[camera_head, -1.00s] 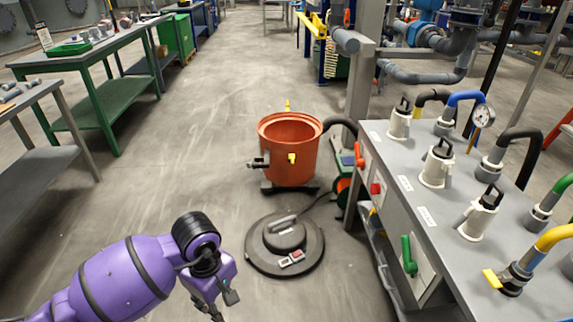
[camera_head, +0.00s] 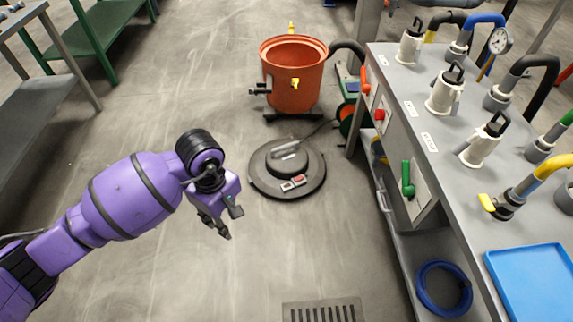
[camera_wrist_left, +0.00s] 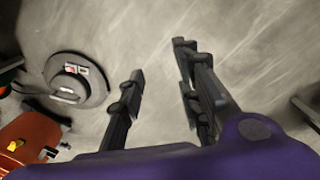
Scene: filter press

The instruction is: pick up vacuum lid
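The vacuum lid (camera_head: 312,182) is a dark round disc with a raised centre, a grey handle and red and white switches. It lies flat on the floor in front of the orange vacuum drum (camera_head: 294,88), which stands open at the top. The lid also shows at the upper left of the left wrist view (camera_wrist_left: 88,93). My left gripper (camera_head: 232,222) is to the left of the lid and nearer to me, apart from it. Its two fingers (camera_wrist_left: 162,65) are spread with only floor between them. My right gripper is not in view.
A grey bench (camera_head: 450,195) with valves and hoses stands at the right, with a blue tray (camera_head: 535,285) on top and a coiled blue hose (camera_head: 443,290) on its shelf. A floor grate (camera_head: 322,312) lies in front. Floor around the lid is mostly clear.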

